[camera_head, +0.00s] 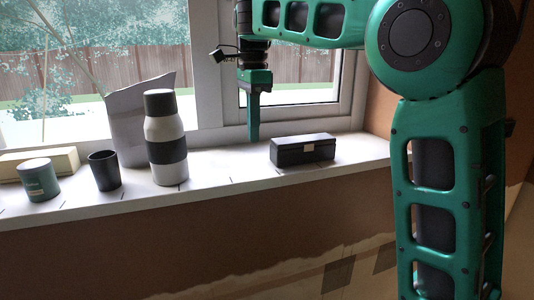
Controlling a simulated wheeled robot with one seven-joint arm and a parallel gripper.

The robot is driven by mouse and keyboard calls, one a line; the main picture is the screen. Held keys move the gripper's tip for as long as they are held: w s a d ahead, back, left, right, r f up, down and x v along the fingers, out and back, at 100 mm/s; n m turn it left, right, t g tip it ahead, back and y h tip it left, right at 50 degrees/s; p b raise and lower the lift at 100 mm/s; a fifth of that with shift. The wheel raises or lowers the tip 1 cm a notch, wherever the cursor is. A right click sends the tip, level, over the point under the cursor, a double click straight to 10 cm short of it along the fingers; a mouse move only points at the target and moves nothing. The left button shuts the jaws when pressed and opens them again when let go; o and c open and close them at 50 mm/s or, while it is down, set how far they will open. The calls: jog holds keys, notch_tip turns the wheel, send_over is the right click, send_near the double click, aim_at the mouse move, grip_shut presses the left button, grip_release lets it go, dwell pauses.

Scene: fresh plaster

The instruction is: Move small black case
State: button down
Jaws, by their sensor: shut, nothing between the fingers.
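The small black case (302,151) is a long low box with a pale clasp or label on its front. It lies on the right part of the white windowsill (227,189). My gripper (253,139) points down just left of the case, apart from it in the picture, with its tip a little above the sill. Its fingers are together and hold nothing. How far the tip is from the sill in depth is hard to tell.
Left on the sill stand a white bottle with a black band (166,165), a black cup (104,171), a green tin (38,180), a cream box (66,160) and a grey upright panel (127,122). The window frame (207,85) rises behind. Bare sill separates bottle and case.

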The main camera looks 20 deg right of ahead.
aim_at(255, 167)
notch_tip(255, 167, down, 6)
jog(key=shift+d+f, duration=0.15)
jog(key=shift+f, duration=0.2)
jog(key=shift+d+r, duration=0.1)
jog(key=shift+d, duration=1.7)
jog(key=d, duration=2.6)
jog(key=shift+a, duration=0.15)
